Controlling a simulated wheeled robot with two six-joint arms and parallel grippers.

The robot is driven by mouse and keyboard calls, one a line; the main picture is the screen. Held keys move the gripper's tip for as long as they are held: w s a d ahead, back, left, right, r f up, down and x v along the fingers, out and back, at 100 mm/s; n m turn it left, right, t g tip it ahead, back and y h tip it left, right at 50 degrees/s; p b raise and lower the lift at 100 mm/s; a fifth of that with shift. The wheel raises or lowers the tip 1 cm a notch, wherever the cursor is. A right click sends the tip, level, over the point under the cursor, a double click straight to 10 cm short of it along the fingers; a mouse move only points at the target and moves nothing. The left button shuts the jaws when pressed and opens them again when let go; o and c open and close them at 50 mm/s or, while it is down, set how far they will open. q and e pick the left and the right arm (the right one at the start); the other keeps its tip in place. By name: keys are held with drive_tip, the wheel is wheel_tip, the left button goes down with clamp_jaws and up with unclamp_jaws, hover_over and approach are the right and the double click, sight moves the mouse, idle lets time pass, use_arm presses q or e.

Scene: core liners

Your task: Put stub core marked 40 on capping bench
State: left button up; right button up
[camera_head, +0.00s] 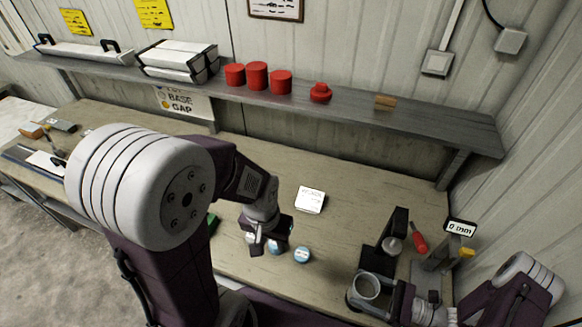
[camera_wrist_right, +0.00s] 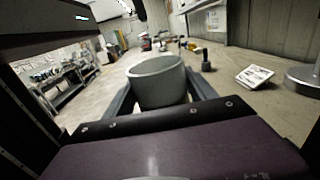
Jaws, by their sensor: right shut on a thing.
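A short grey hollow cylinder (camera_head: 367,286) is held by my right gripper (camera_head: 372,298) at the front right of the wooden bench (camera_head: 340,240). In the right wrist view the cylinder (camera_wrist_right: 157,83) stands between the two fingers, its open rim up. No mark 40 is readable on it. I cannot tell whether it touches the bench. My left gripper (camera_head: 265,243) points down over small blue-and-white round pieces near the bench middle; its jaw gap is unclear. A blue-topped piece (camera_head: 302,255) stands just right of it.
A black stand (camera_head: 392,240), a red-handled tool (camera_head: 418,236) and a gauge reading 0 mm (camera_head: 460,228) crowd the right end. A white card (camera_head: 310,200) lies mid-bench. Red caps (camera_head: 257,76) sit on the shelf (camera_head: 345,108). The bench is clear behind the card.

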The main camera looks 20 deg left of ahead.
drive_tip(key=shift+w+d+f+m+t, duration=0.1)
drive_tip(key=shift+w+d+m+t, duration=0.25)
drive_tip(key=shift+w+t, duration=0.15)
drive_tip(key=shift+w+d+m+t, duration=0.3)
drive_tip(key=shift+w+t, duration=0.1)
drive_tip(key=shift+w, duration=0.2)
drive_tip(key=shift+a, duration=0.1)
drive_tip(key=shift+s+a, duration=0.1)
drive_tip(key=w+a+f+b, duration=0.2)
drive_tip(key=a+f+b, duration=0.1)
drive_tip(key=w+a+f+b, duration=0.2)
drive_tip(key=a+f+b, duration=0.1)
drive_tip(key=f, duration=0.1)
drive_tip(key=w+a+f+b, duration=0.3)
drive_tip(key=f+b, duration=0.1)
drive_tip(key=shift+a+f, duration=0.1)
drive_tip(key=shift+f, duration=0.1)
drive_tip(key=o, duration=1.3)
